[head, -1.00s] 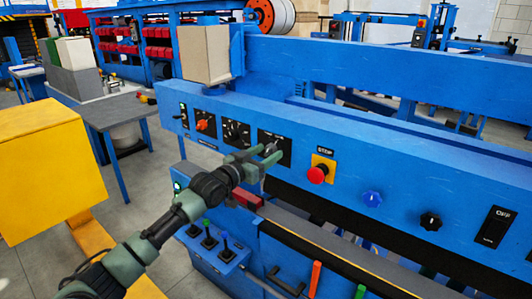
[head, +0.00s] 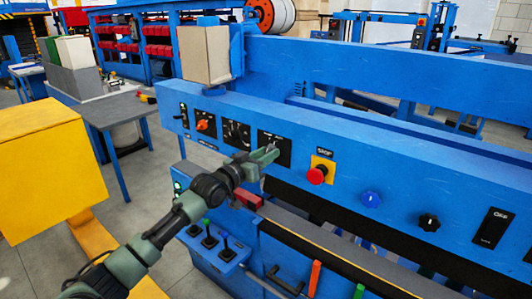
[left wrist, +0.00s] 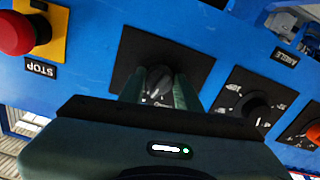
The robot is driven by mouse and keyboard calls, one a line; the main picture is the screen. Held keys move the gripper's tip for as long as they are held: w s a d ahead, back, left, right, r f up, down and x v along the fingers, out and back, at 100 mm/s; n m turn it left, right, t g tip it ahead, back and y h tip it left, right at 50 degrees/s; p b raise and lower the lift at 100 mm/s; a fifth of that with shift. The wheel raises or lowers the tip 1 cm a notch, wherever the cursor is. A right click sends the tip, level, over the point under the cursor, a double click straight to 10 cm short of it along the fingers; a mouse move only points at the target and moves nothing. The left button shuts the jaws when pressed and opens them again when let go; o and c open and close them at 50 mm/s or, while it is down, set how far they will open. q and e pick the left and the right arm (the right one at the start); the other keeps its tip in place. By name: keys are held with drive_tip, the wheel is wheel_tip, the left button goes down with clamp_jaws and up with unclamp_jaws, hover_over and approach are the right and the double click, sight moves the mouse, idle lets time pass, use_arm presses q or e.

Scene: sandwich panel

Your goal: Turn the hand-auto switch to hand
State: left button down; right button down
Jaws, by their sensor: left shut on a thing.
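The hand-auto switch is a dark knob (left wrist: 158,79) on a square black plate (head: 284,143) in the blue panel, left of the red stop button. My left gripper (head: 267,155) reaches up to the plate from the lower left and hides most of the knob in the head view. In the left wrist view its two green fingers (left wrist: 158,88) stand on either side of the knob and are shut on it. The markings by the knob are too small and too covered to read. My right gripper is not in view.
The red stop button (head: 318,174) on its yellow plate is just right of the switch. A black dial (head: 237,133) and an orange-red knob (head: 203,124) sit to its left. A blue knob (head: 371,200) and a black knob (head: 429,222) are further right.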

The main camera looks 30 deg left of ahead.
use_arm(q)
drive_tip(key=n+p, duration=0.2)
drive_tip(key=n, duration=0.5)
drive_tip(key=shift+r+n, duration=0.1)
drive_tip(key=shift+n, duration=0.5)
drive_tip(key=c, duration=1)
unclamp_jaws()
drive_tip(key=s, duration=0.7)
drive_tip(key=shift+s+a+b, duration=0.3)
drive_tip(key=shift+s+b, duration=0.1)
drive_tip(key=shift+b, duration=0.05)
